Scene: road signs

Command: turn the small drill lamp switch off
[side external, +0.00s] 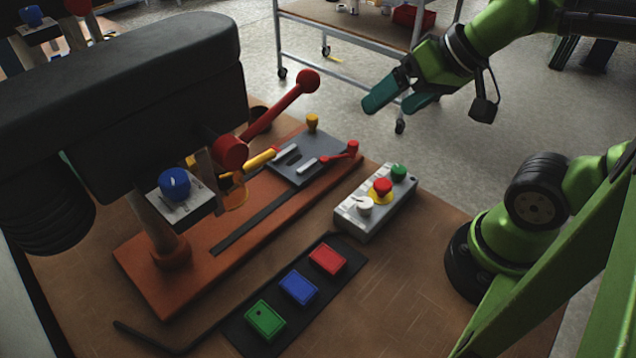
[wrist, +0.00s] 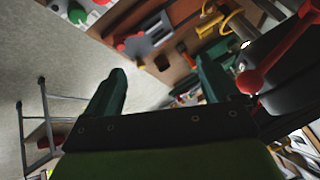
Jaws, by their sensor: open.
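The dark drill press (side external: 120,90) stands at the left in the side external view, over a wooden bench. A blue knob (side external: 174,184) sits on a small light plate on the drill's side. I cannot tell for sure whether it is the lamp switch, nor its on or off position. A yellow part (side external: 261,160) sticks out beside it. My gripper (side external: 400,98) is green with teal fingers. It is open and empty in the air at the upper right, well apart from the drill. Its fingers also show in the wrist view (wrist: 162,70).
A red ball-ended lever (side external: 307,82) reaches out from the drill towards my gripper. A grey vise (side external: 312,158) lies on the orange base. A grey control box (side external: 376,204) has white, red and green knobs. Red, blue and green blocks lie on a dark strip (side external: 330,290).

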